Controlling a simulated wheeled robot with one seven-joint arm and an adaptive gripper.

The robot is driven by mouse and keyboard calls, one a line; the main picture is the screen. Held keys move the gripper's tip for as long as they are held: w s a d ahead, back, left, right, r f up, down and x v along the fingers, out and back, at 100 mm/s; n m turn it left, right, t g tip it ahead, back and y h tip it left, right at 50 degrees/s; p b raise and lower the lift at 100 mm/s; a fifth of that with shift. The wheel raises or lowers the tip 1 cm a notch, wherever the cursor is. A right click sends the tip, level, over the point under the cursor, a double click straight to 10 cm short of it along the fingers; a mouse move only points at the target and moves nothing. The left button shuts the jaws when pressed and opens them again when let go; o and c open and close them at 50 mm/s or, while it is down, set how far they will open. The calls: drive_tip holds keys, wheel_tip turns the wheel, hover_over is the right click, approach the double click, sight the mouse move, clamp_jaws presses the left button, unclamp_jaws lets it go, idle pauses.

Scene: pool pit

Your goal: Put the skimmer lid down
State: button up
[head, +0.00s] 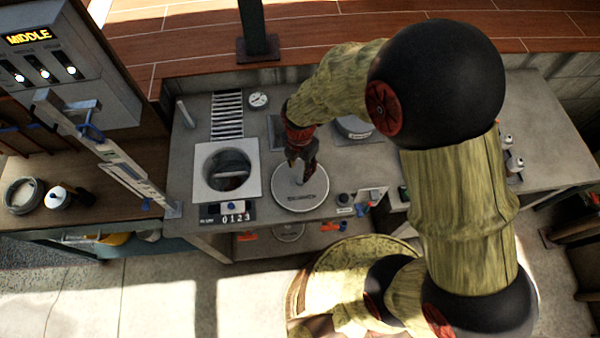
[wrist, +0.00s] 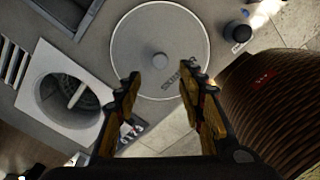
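The skimmer lid (head: 300,200) is a round grey disc with dark lettering and a small centre knob. It lies flat near the front edge of the grey counter, right of the open skimmer well. In the wrist view the lid (wrist: 135,42) sits ahead of my fingers, its knob (wrist: 160,61) centred between and beyond the tips. My gripper (wrist: 159,86) is open and empty, with gaps on both sides of the knob. In the head view my gripper (head: 301,160) is over the lid, and the fingers partly hide the knob. The well's square pale frame (head: 204,184) surrounds a round opening.
A counter display (head: 228,214) reading 0123 stands in front of the well. A slatted grate (head: 227,115) and a gauge (head: 258,99) lie behind. A small black knob (head: 343,199) is right of the lid. A slanted metal post (head: 125,165) stands left.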

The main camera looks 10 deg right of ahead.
drive_tip(key=s+d+r+m+t, duration=0.2)
drive_tip(key=d+r+m, duration=0.2)
drive_tip(key=r+m, duration=0.55)
drive_tip(key=s+d+r+m+t, duration=0.1)
drive_tip(key=d+r+m, duration=0.3)
drive_tip(key=r, duration=1)
drive_tip(key=s+d+r+m+t, duration=0.2)
drive_tip(key=s+d+r+m, duration=0.2)
drive_tip(key=s+r+m, duration=0.4)
drive_tip(key=s+m, duration=0.1)
drive_tip(key=m, duration=0.4)
drive_tip(key=shift+s+r+t, duration=0.2)
drive_tip(key=shift+r+t, duration=0.1)
drive_tip(key=shift+r, duration=0.05)
drive_tip(key=shift+f, duration=0.1)
wheel_tip(320, 180, down, 13)
drive_tip(key=b, duration=1.3)
